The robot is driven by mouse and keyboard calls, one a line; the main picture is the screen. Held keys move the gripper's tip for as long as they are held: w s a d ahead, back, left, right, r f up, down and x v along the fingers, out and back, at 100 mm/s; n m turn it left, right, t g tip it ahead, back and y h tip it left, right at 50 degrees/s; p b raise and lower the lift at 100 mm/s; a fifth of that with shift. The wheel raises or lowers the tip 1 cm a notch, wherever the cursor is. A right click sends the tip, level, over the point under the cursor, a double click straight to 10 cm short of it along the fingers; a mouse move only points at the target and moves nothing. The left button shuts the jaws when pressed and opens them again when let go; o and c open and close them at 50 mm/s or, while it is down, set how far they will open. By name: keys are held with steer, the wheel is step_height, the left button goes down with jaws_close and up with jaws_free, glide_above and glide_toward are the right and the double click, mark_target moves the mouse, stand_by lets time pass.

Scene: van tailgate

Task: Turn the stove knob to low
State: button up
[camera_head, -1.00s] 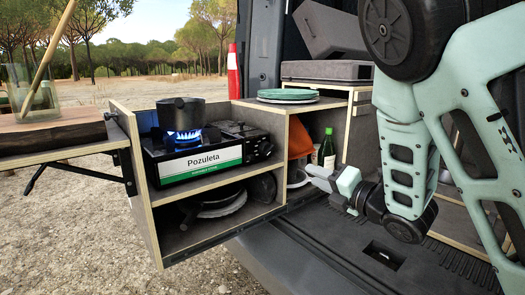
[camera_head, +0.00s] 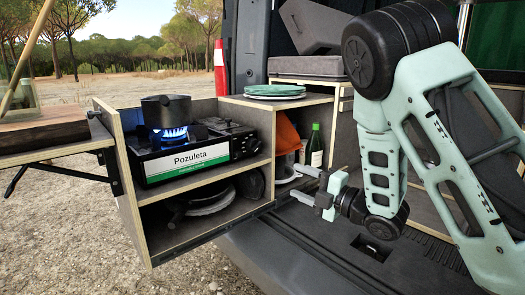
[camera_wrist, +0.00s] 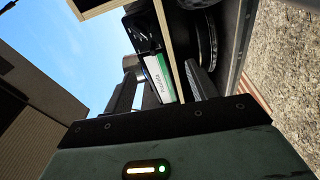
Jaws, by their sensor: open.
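A black camp stove (camera_head: 190,157) labelled "Pozuleta" sits on the upper shelf of a pull-out wooden unit. Its burner shows a tall blue flame (camera_head: 168,134) under a dark pot (camera_head: 166,110). The knob (camera_head: 250,145) is on the dark front panel at the stove's right end; it is small and its setting cannot be read. My gripper (camera_head: 304,182) is open and empty, right of the unit and lower than the stove, apart from it. In the wrist view, the two fingers (camera_wrist: 159,72) stand apart with the stove's label (camera_wrist: 157,80) seen beyond them, sideways.
Plates (camera_head: 275,91) lie on the unit's top. A pan (camera_head: 209,200) is on the lower shelf. A side table (camera_head: 45,150) juts out at left.

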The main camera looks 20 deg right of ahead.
steer(key=w+d+f+m+y, duration=0.1)
steer(key=d+f+m+y, duration=0.15)
steer(key=m, duration=0.45)
steer(key=m+t, duration=0.2)
steer(key=m, duration=0.1)
glide_toward(259, 148)
steer(key=shift+y, duration=0.45)
steer(key=x, duration=0.8)
steer(key=shift+w+f, duration=0.15)
steer(key=shift+w, duration=0.1)
steer(key=c, duration=1)
